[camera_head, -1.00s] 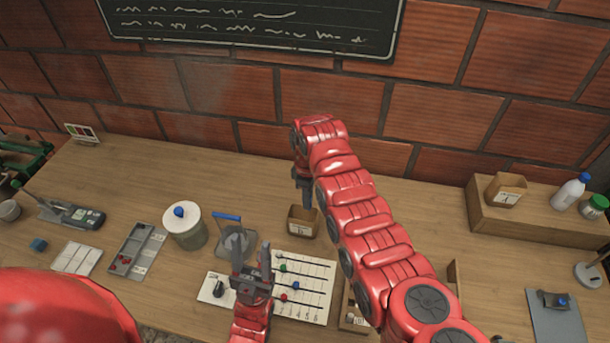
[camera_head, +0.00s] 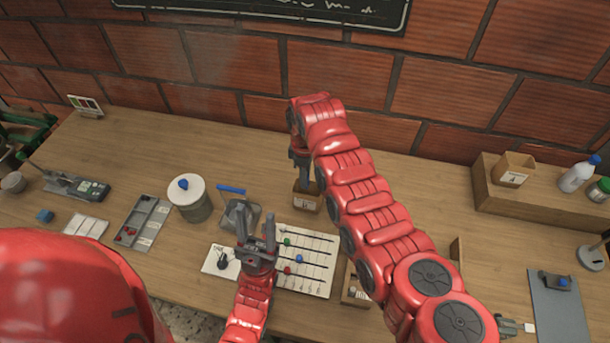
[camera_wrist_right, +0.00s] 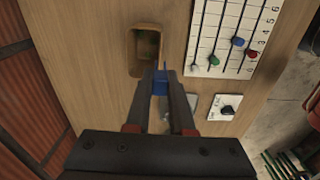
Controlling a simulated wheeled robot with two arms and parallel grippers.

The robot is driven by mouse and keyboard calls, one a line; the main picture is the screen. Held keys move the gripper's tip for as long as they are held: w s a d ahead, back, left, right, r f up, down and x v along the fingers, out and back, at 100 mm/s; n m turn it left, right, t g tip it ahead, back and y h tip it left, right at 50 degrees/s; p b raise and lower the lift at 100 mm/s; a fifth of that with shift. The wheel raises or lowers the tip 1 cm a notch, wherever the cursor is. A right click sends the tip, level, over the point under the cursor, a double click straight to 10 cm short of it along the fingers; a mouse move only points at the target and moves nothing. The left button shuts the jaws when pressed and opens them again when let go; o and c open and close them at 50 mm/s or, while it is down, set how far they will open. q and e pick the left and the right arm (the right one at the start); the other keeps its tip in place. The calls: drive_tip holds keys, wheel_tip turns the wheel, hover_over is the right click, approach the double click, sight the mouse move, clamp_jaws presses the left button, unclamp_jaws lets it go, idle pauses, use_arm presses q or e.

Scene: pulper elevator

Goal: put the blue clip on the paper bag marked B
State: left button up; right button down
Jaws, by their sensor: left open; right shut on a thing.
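My right gripper (camera_head: 303,182) points down at the mouth of a small open brown paper bag (camera_head: 307,203). Its front label is too small to read. In the right wrist view it is shut on the blue clip (camera_wrist_right: 160,82), which shows between the fingertips beside the bag's near rim (camera_wrist_right: 134,70). I cannot tell whether the clip touches the bag. Another labelled paper bag (camera_head: 513,168) stands on the raised wooden shelf at the right. My left gripper (camera_head: 256,232) is open and empty, fingers up, above the bench by the slider board.
The slider board (camera_head: 318,245) with coloured knobs lies in front of the bag. A white-lidded pot (camera_head: 189,198), a blue-handled container (camera_head: 240,213) and a grey tray (camera_head: 143,222) are left of it. The bench behind the bag is clear.

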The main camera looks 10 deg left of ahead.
drive_tip(key=shift+f+b, duration=2.55)
drive_tip(key=shift+f, duration=1)
drive_tip(key=c, duration=0.7)
unclamp_jaws()
drive_tip(key=shift+r, duration=0.1)
wheel_tip(320, 180, up, 8)
drive_tip(key=p, duration=0.3)
drive_tip(key=shift+w+f, duration=0.1)
drive_tip(key=shift+f, duration=0.1)
wheel_tip(320, 180, up, 10)
drive_tip(key=shift+f, duration=0.1)
